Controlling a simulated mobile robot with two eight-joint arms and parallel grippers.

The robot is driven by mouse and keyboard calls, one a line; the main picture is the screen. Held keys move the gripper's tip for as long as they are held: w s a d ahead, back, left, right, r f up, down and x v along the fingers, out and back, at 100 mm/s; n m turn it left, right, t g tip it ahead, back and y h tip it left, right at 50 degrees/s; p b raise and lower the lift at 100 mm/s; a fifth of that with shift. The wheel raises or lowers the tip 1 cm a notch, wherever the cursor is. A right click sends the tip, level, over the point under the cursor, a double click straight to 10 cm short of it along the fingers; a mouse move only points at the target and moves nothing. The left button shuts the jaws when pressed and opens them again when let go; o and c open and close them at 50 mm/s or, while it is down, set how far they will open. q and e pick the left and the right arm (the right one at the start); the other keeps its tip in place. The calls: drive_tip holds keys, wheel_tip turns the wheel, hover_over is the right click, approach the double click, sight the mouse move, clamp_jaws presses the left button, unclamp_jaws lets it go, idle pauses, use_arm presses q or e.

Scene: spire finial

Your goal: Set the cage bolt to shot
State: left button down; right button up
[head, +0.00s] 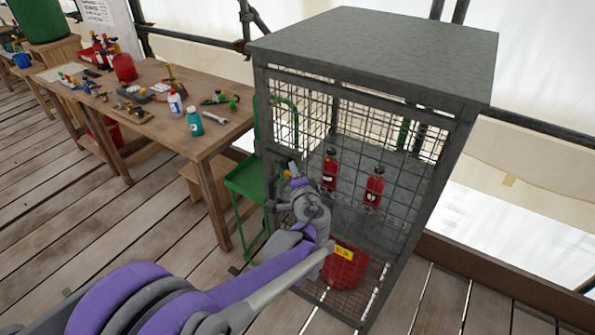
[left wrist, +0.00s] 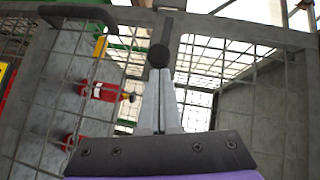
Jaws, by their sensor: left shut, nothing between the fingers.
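The mesh cage (head: 372,42) stands right of centre in the head view, its door side facing me. My left gripper (head: 291,173) is at the left edge of that door. In the left wrist view my left gripper (left wrist: 160,75) is shut, with nothing between its fingers. Its tips are at a round dark knob (left wrist: 159,55) on a dark bar (left wrist: 166,28), which looks like the cage bolt. I cannot tell whether tips and knob touch. The bolt's position is hard to read, and my arm hides part of the door edge in the head view. My right gripper is not in view.
Two red bottles (head: 374,188) stand on a shelf inside the cage, above a red bucket (head: 345,266). A green cart (head: 246,180) and a cluttered workbench (head: 190,145) stand left of the cage.

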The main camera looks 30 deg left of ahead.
sight(282, 162)
use_arm(q)
drive_tip(key=a, duration=0.4)
drive_tip(key=shift+w, duration=0.1)
drive_tip(key=shift+d, duration=0.2)
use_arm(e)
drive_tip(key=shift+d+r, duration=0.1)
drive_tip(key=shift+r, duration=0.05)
